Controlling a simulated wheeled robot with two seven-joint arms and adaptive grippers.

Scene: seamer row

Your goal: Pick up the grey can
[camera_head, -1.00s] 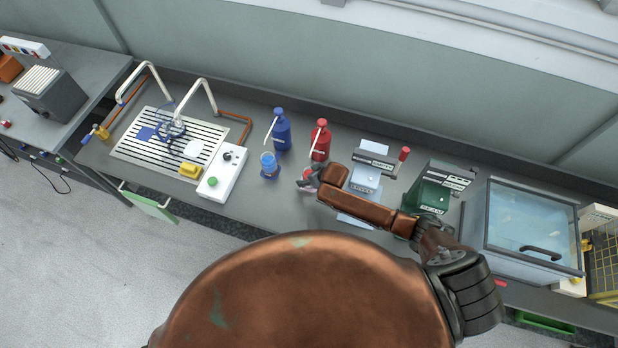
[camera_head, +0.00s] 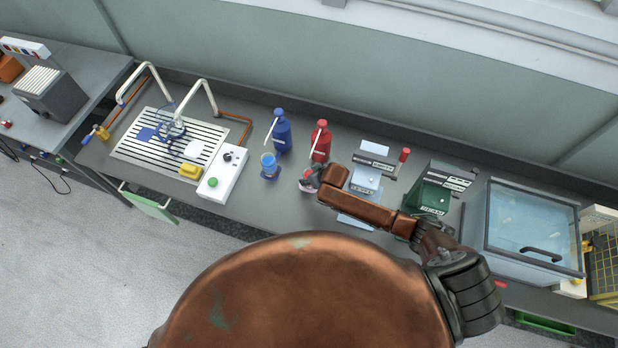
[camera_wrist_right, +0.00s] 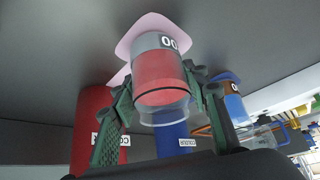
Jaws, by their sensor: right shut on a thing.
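A can with a grey base band marked "00", a red body and a clear rim (camera_wrist_right: 160,75) is between the two dark green fingers of my right gripper (camera_wrist_right: 165,97) in the right wrist view. The fingers are shut on its sides. Its base is against a pink mat (camera_wrist_right: 150,22), and I see no clear gap between them. In the head view my right gripper (camera_head: 310,178) is over the counter in front of the red bottle (camera_head: 320,140) and mostly hides the can. My left gripper is not in view.
A blue cup (camera_head: 269,162) stands left of my gripper, with a blue bottle (camera_head: 282,132) behind it. A pale seamer (camera_head: 366,180) and a green seamer (camera_head: 432,190) stand to the right. A white control box (camera_head: 222,172) and a slatted drain (camera_head: 150,148) lie left.

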